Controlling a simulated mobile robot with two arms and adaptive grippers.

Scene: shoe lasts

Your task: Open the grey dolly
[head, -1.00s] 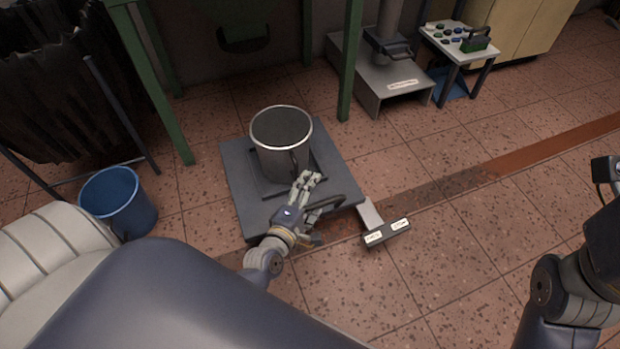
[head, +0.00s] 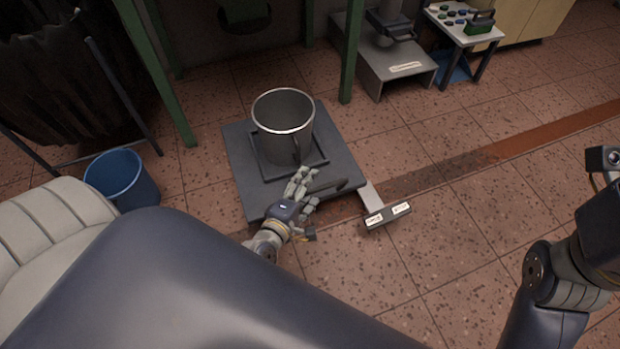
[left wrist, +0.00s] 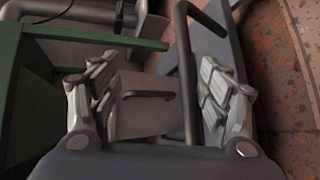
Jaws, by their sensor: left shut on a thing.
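The grey dolly (head: 240,165) is a low flat platform on the tiled floor. A metal pot (head: 283,118) stands upright on its raised middle plate. A dark bar handle (head: 333,185) shows at the dolly's near edge. My left gripper (head: 301,184) is at this edge, shut on the handle. In the left wrist view, the dark handle bar (left wrist: 186,70) runs between the two fingers of my left gripper (left wrist: 160,95). My fingers hide part of the bar in the head view. My right arm shows at the right, but its gripper is out of view.
A labelled bar (head: 388,215) on a light strip sticks out right of the dolly. A blue bucket (head: 122,180) stands left. Green legs (head: 352,50) rise behind. A grey stand (head: 385,60) and a small table (head: 465,28) are at the back right. Floor at right is clear.

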